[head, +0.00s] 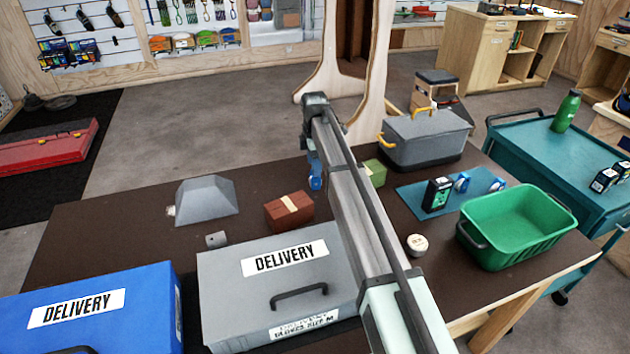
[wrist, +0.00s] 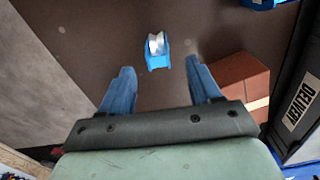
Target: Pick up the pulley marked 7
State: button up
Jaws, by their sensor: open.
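A blue pulley with a pale wheel (wrist: 157,52) stands on the brown table in the wrist view, ahead of my gripper and roughly between the lines of its fingers. No number can be read on it. My gripper (wrist: 155,88) has its two blue fingers spread apart with nothing between them. In the head view my gripper (head: 316,174) is low over the table, partly hidden by my arm. Two more small blue items that look like pulleys, one on the left (head: 462,182) and one on the right (head: 497,185), are on a teal mat (head: 412,196); their markings are unreadable.
A red-brown block with a pale band (head: 289,211) lies close to my gripper. A grey delivery case (head: 235,300) and a blue one (head: 120,325) stand at the front. A green bin (head: 515,225), grey toolbox (head: 425,140) and small green block (head: 375,172) are to the right.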

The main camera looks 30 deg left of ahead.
aim_at(315, 179)
jog(key=shift+w+f, duration=0.15)
jog(key=shift+f, duration=3.55)
jog(key=shift+c, duration=0.3)
jog(key=c, duration=1)
jog(key=shift+r, duration=0.15)
